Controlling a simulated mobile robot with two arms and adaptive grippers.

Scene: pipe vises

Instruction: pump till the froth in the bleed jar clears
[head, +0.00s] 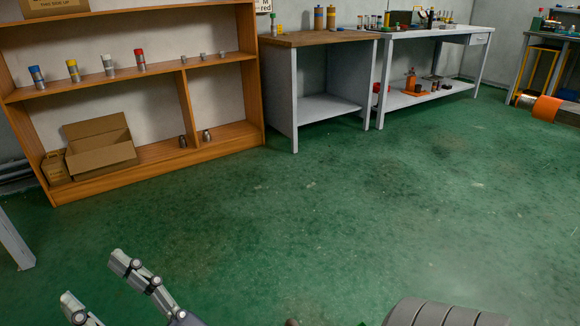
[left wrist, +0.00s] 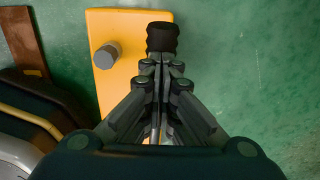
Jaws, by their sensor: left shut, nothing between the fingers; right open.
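My left gripper (left wrist: 160,66) shows in the left wrist view, shut with nothing between its fingers. Its fingertips point at a black ribbed round piece (left wrist: 162,37) just beyond them; I cannot tell whether they touch. That piece overlaps the edge of a yellow-orange plate or block (left wrist: 125,20) bearing a grey round knob (left wrist: 106,56). I cannot tell whether these belong to the pump. I cannot make out a bleed jar or froth in either view.
An orange shelf unit (head: 222,62) with small capped containers and an open cardboard box (head: 100,148) stands at the left. Grey benches (head: 340,75) line the back wall. An orange cylinder (head: 545,109) shows at the right edge. The green floor between is clear.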

